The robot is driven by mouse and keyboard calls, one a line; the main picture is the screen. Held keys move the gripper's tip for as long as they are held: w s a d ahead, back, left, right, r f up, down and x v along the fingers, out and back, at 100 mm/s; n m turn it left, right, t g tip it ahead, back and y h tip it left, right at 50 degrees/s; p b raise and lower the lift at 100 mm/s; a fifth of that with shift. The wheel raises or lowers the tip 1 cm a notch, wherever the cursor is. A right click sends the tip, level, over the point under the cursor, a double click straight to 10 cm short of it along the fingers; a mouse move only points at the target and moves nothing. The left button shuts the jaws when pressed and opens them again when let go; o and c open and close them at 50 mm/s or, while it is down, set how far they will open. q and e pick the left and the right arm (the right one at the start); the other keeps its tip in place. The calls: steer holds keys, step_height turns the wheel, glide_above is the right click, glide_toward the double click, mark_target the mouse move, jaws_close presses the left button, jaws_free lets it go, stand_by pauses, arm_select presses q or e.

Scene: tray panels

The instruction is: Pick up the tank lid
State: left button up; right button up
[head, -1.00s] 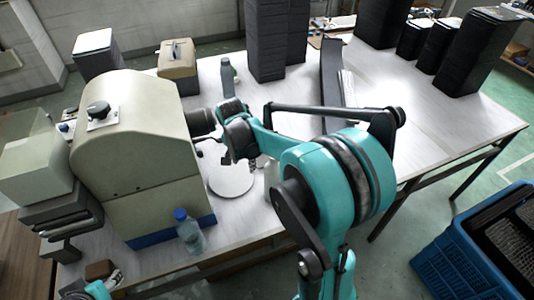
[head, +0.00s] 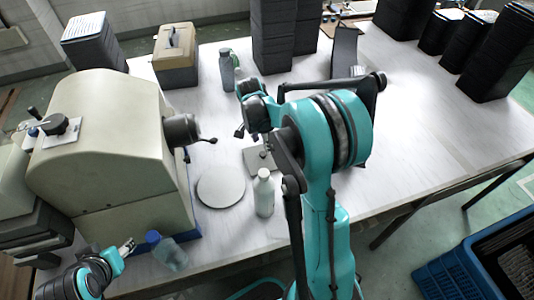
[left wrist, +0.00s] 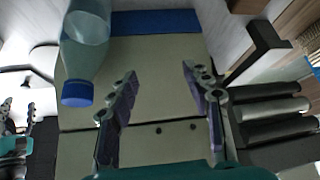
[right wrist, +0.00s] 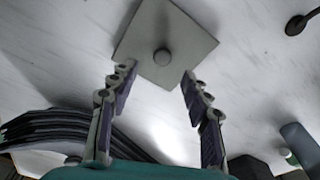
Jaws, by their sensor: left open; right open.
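A flat square grey plate with a round knob, which looks like the tank lid (right wrist: 179,27), lies on the white table. In the head view the tank lid (head: 255,163) is partly hidden behind my right arm. My right gripper (right wrist: 158,77) is open and empty, with its fingertips on either side of the knob's near side, pointing at the lid; I cannot tell the exact gap. In the head view my right gripper (head: 254,137) is over the lid. My left gripper (head: 128,246) is open and empty, near the blue-capped bottle (head: 168,252) and the beige machine's front.
A round grey disc (head: 221,187) and a white bottle (head: 264,193) stand near the lid. The large beige machine (head: 100,150) is at left, with its nozzle sticking out. Dark stacks (head: 273,40) stand at the back.

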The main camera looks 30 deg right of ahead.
mark_target(263, 154)
steer(key=shift+a+f+b, duration=0.2)
steer(key=shift+f+b, duration=0.15)
steer(key=shift+f, duration=0.5)
steer(key=f, duration=0.1)
steer(key=f+b, duration=0.1)
steer(key=f, duration=0.1)
steer(key=d+f+b, duration=0.1)
steer(key=shift+w+f, duration=0.25)
steer(key=shift+f, duration=0.15)
steer(key=shift+r, duration=0.1)
steer(key=shift+c, duration=0.6)
jaws_close()
